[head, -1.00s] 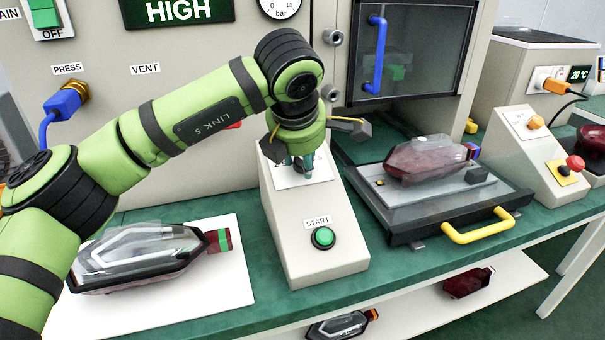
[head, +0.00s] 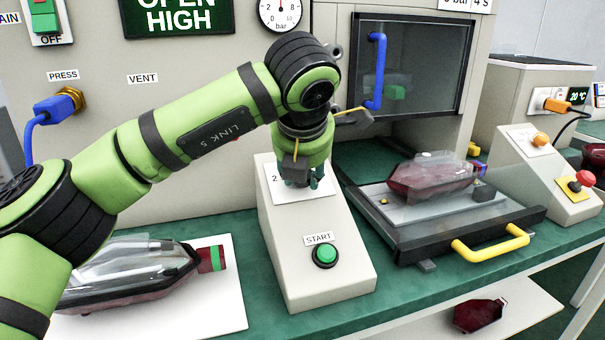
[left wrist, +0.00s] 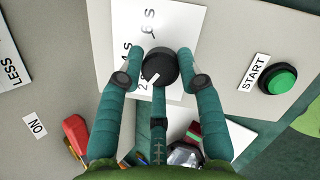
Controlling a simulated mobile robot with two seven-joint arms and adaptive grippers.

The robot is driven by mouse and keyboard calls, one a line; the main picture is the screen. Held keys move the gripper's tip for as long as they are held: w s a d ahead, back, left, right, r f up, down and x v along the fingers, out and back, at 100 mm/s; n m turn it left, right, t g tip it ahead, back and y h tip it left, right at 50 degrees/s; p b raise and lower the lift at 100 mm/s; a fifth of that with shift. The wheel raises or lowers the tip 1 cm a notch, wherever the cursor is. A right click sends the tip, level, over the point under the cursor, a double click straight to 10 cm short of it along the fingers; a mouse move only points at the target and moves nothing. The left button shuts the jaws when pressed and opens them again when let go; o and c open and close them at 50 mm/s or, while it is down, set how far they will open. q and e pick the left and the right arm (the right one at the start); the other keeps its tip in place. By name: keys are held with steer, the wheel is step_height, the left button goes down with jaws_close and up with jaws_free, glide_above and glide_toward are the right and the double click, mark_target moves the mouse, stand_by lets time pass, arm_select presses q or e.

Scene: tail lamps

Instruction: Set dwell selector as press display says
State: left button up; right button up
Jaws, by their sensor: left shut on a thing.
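The dwell selector is a black round knob (left wrist: 159,66) on a white plate marked 2, 4 S and 6 S, in the left wrist view. Its white pointer mark lies at the lower left, towards the 2. My left gripper (left wrist: 160,60) has a finger on each side of the knob and is shut on it. In the head view the left gripper (head: 300,178) hides the knob on the sloped console (head: 325,275). The green display (head: 178,14) reads OPEN HIGH.
A green START button (head: 324,255) sits below the selector on the console. A tail lamp (head: 130,275) lies on a white mat at left. Another lamp (head: 430,177) rests on the drawer with a yellow handle (head: 490,243). A gauge (head: 281,12) is above.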

arm_select(q)
steer(key=shift+s+f, duration=0.1)
steer(key=shift+f, duration=0.2)
steer(key=o, duration=1.1)
steer(key=shift+r, duration=0.15)
steer(key=shift+s+r, duration=0.2)
steer(key=shift+r, duration=0.25)
steer(key=v, duration=1.1)
